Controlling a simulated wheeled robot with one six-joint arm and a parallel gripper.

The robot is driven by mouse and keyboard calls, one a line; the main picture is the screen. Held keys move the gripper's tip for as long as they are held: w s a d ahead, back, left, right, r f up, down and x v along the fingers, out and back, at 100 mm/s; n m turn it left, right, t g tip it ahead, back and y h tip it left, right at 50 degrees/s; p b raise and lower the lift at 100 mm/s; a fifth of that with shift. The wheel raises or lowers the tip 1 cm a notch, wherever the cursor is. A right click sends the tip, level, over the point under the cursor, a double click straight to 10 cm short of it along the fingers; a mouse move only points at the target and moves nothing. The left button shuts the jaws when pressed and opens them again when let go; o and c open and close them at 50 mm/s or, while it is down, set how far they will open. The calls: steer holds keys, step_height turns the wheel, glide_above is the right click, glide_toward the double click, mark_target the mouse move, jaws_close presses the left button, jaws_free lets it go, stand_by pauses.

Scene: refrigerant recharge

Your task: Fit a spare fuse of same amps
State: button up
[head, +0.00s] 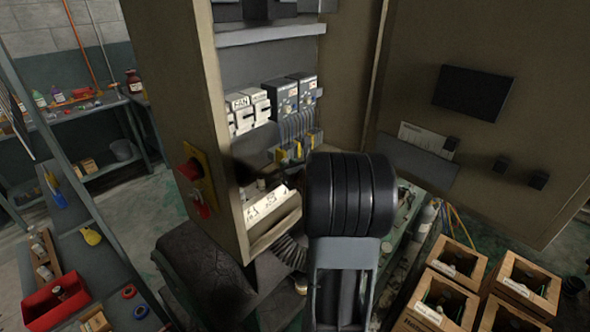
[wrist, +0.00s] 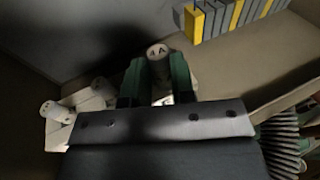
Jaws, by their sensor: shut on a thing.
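My gripper (wrist: 158,72) shows in the wrist view with its two green fingers shut on a white cylindrical fuse (wrist: 158,51). The fuse's end cap has small dark marks that I cannot read as an amp value. Two more white fuses, a left one (wrist: 50,109) and a nearer one (wrist: 103,87), stand in a pale tray (wrist: 58,133) left of the fingers. In the head view the tray (head: 272,222) sits low in the cabinet with labels on its front. White fuse holders (head: 241,113) are mounted above, one labelled FAN. In the head view my arm hides my gripper.
A ribbed hose (wrist: 280,140) is at lower right. Wooden crates (head: 458,270) stand right.

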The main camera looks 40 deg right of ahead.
steer(key=shift+w+a+f, duration=0.1)
steer(key=shift+w+a, duration=0.05)
steer(key=shift+w, duration=0.65)
steer(key=shift+w+a+f, duration=0.1)
steer(key=shift+w+a, duration=0.05)
steer(key=shift+w, duration=0.65)
steer(key=shift+f+b, duration=0.35)
steer(key=shift+b, duration=0.15)
steer(key=shift+s+b, duration=0.2)
steer(key=shift+b, duration=0.25)
steer(key=shift+f+b, duration=1.2)
steer(key=shift+b, duration=0.15)
steer(key=o, duration=1)
steer(key=b+v, duration=0.1)
steer(key=v, duration=1.2)
steer(key=shift+s+a+r, duration=0.15)
steer(key=shift+s, duration=0.2)
